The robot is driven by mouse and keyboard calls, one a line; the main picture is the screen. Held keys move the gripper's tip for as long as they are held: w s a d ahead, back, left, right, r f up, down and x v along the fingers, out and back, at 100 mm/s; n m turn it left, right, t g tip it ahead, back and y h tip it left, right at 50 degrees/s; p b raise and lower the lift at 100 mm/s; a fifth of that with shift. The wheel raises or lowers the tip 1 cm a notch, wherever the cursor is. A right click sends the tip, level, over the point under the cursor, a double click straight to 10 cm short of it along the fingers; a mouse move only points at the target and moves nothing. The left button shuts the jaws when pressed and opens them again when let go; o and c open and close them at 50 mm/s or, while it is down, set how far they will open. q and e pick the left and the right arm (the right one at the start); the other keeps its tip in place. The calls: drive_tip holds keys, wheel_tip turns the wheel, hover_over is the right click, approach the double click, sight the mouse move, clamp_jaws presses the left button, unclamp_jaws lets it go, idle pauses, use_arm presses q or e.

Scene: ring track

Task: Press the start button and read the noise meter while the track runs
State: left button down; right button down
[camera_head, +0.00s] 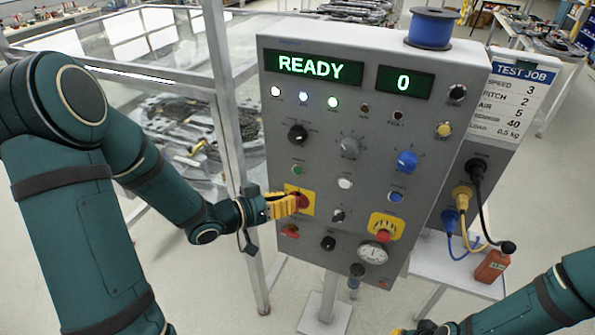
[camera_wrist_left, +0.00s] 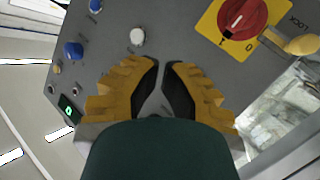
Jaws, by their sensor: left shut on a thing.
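The grey control panel (camera_head: 335,110) shows READY on a green-lit display (camera_head: 313,67) and 0 on a smaller one (camera_head: 404,81). A green button (camera_head: 298,170) and a white button (camera_head: 345,183) are on it; labels are too small to read. A round white-faced gauge (camera_head: 373,253) sits low on the panel. My left gripper (camera_head: 292,204) is in front of the red rotary switch (camera_head: 302,200) on its yellow plate. In the left wrist view its fingertips (camera_wrist_left: 163,66) are nearly together, apart from the switch (camera_wrist_left: 243,17); what they grip is hidden. My right gripper (camera_head: 424,328) barely shows at the bottom edge.
A red mushroom button (camera_head: 383,236) on a yellow plate is near the gauge. A blue spool (camera_head: 431,28) stands on top. A test card (camera_head: 515,88) reads speed 3, pitch 2, air 5. A glass enclosure is behind, left.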

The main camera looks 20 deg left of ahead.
sight(298, 170)
use_arm(q)
drive_tip(key=shift+w, duration=3.5)
drive_tip(key=c, duration=1.7)
unclamp_jaws()
clamp_jaws()
drive_tip(key=shift+w, duration=0.45)
